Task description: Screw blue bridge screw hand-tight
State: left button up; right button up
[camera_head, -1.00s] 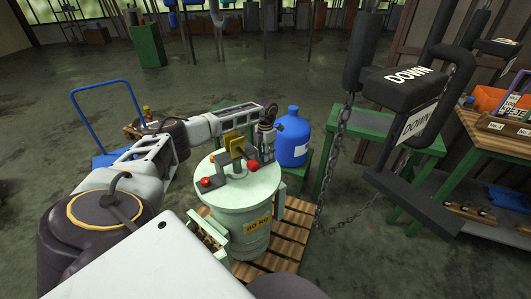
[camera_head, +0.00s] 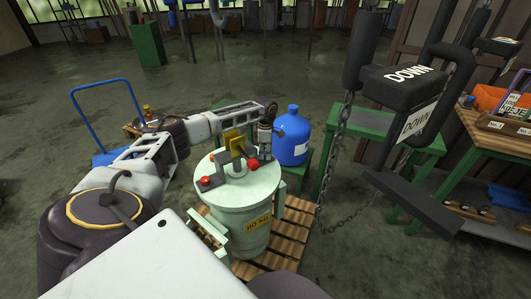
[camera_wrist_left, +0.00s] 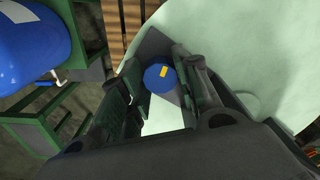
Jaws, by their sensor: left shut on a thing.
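The blue bridge screw (camera_wrist_left: 161,78) shows in the left wrist view as a round blue head with a yellow mark. It sits between the two fingers of my left gripper (camera_wrist_left: 158,92), which is shut on it. In the head view my left gripper (camera_head: 264,151) points down over the far right side of the pale green drum lid (camera_head: 255,185). The screw is hidden there. The grey bridge (camera_head: 222,172) stands on the lid with a yellow block (camera_head: 233,141) and red knobs (camera_head: 253,164). My right gripper is not in view.
The drum (camera_head: 243,226) stands on a wooden pallet (camera_head: 294,232). A blue bottle (camera_head: 292,140) stands close behind the gripper. A black hoist control (camera_head: 405,90) and chain (camera_head: 335,150) hang at the right. A blue trolley (camera_head: 105,158) is at the left.

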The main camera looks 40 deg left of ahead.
pick_arm(q)
jog(key=shift+w+r+m, duration=0.1)
jog(key=shift+m, duration=1)
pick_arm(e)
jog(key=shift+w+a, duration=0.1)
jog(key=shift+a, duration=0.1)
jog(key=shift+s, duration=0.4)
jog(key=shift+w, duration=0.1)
pick_arm(q)
jog(key=o, duration=1)
jog(key=shift+c, duration=0.2)
jog(key=shift+o, duration=0.3)
jog(key=shift+r, duration=0.2)
notch_tip(320, 180, up, 12)
jog(key=shift+f, duration=0.25)
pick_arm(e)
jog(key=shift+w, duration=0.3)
